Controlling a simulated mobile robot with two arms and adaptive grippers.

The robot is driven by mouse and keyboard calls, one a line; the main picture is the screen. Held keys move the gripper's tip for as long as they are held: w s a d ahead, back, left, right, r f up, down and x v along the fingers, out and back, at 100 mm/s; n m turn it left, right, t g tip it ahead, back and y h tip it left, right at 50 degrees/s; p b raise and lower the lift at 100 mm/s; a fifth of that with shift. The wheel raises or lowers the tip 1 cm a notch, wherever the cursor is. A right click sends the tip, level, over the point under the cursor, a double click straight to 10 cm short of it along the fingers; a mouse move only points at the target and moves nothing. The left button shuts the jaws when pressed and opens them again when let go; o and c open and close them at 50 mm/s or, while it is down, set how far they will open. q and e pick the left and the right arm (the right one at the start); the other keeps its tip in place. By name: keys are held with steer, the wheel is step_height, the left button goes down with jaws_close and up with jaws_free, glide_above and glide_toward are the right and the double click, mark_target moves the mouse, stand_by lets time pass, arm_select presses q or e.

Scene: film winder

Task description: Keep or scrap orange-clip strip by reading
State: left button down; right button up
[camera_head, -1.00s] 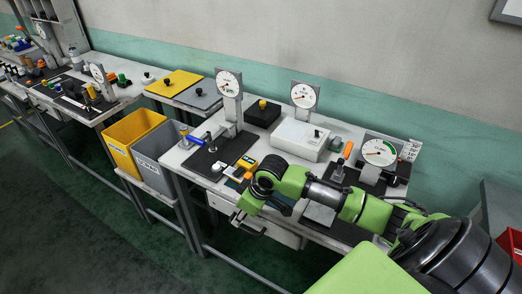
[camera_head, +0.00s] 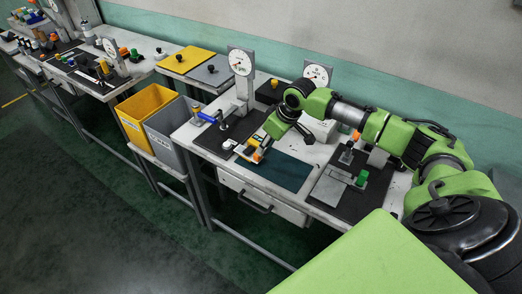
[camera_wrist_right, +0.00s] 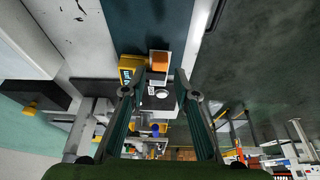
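A small orange-topped piece, seemingly the orange clip (camera_wrist_right: 159,60), is between the fingertips of my right gripper in the right wrist view. A pale block and a yellow box (camera_wrist_right: 131,68) are beside it. In the head view the clip (camera_head: 258,157) shows just below my right gripper (camera_head: 265,148). The right fingers (camera_wrist_right: 161,80) are apart, with no clear contact on the clip. Whether a strip lies in it I cannot tell. A dial gauge (camera_head: 241,62) on a post stands behind, its reading too small to read. My left gripper is not in view.
A yellow bin (camera_head: 130,130) and a grey bin (camera_head: 160,150) stand left of the bench. A blue-handled clamp (camera_head: 207,118) is at the bench's left. A second gauge (camera_head: 318,73) is partly behind my arm.

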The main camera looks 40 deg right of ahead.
steer(key=shift+p+x, duration=0.4)
steer(key=shift+x, duration=2.75)
jaws_close()
steer(key=shift+c, duration=2.4)
jaws_free()
jaws_close()
steer(key=shift+r+p, duration=0.1)
steer(key=shift+p, duration=0.3)
steer(key=shift+s+d, duration=0.1)
